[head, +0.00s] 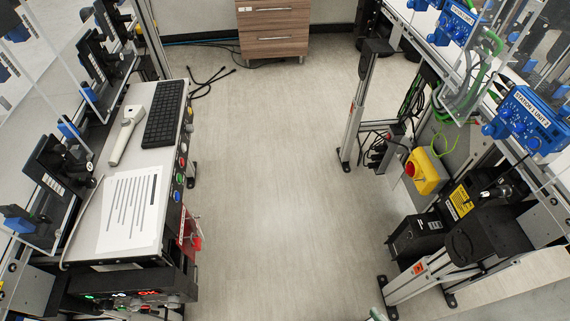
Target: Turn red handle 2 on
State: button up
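No red handle with a readable 2 can be made out. A yellow box (427,176) with a small red knob (410,169) on its left side is mounted low on the right conveyor frame. I cannot tell whether the knob is on or off. A red part (190,231) hangs at the front right corner of the left bench; its shape is too small to tell. My gripper is not in view.
The left bench holds a keyboard (166,112), a handheld scanner (127,134) and a printed sheet (129,210); several coloured buttons line its edge. A wooden drawer cabinet (274,27) stands at the back. The floor (265,190) between the conveyors is clear. Cables lie by the bench.

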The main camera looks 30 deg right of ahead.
aim_at(410, 169)
jog(key=i+j+z, duration=0.2)
jog(key=i+z, duration=0.25)
jog(key=i+j+z, duration=0.3)
jog(key=z, duration=0.15)
jog(key=i+j+z, duration=0.3)
jog(key=z, duration=0.15)
jog(key=i+j+z, duration=0.15)
jog(key=j+z, duration=0.3)
jog(key=j, duration=0.15)
